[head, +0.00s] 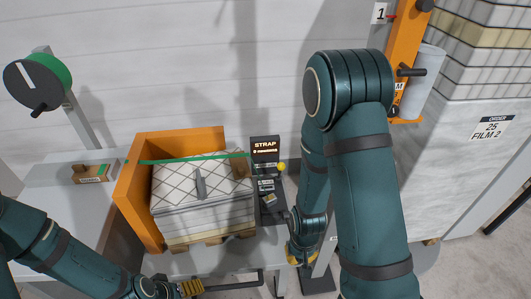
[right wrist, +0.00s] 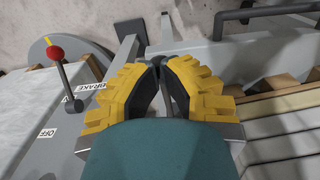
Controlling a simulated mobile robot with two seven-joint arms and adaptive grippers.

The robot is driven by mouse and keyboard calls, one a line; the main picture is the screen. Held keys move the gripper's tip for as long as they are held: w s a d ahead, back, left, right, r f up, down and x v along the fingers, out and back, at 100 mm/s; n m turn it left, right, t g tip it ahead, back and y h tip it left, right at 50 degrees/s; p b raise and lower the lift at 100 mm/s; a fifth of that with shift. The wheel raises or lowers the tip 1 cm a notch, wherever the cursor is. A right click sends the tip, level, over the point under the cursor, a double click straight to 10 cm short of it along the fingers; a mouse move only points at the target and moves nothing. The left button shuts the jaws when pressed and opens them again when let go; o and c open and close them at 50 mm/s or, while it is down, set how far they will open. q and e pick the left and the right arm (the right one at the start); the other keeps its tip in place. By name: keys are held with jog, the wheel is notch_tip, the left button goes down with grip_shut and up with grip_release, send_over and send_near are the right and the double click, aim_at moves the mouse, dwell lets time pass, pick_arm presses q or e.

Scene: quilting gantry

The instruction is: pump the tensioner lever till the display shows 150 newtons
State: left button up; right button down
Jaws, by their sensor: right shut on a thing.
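The display (head: 265,146) stands on a dark post right of the stack. It reads STRAP, with a smaller orange line too small to read. Grey tensioner parts (head: 268,199) sit below it. My right gripper (head: 299,258) is low in front of the post, mostly hidden by my own arm. In the right wrist view, its yellow-padded fingers (right wrist: 161,66) are closed around a dark, narrow piece, apparently the tensioner lever; the fingers hide most of it. My left gripper (head: 190,288) is at the bottom edge, beside a dark bar; its jaw gap cannot be made out.
A strapped, quilted stack (head: 200,187) sits against an orange corner frame (head: 137,200). A red-knobbed brake lever (right wrist: 65,78) stands left of my right gripper. A cardboard box (head: 94,173) is on the left bench. An orange post (head: 404,50) stands at the right.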

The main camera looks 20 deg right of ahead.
jog(key=shift+f, duration=0.15)
jog(key=shift+s+f+b, duration=0.25)
jog(key=shift+f+b, duration=0.5)
jog(key=shift+f, duration=0.1)
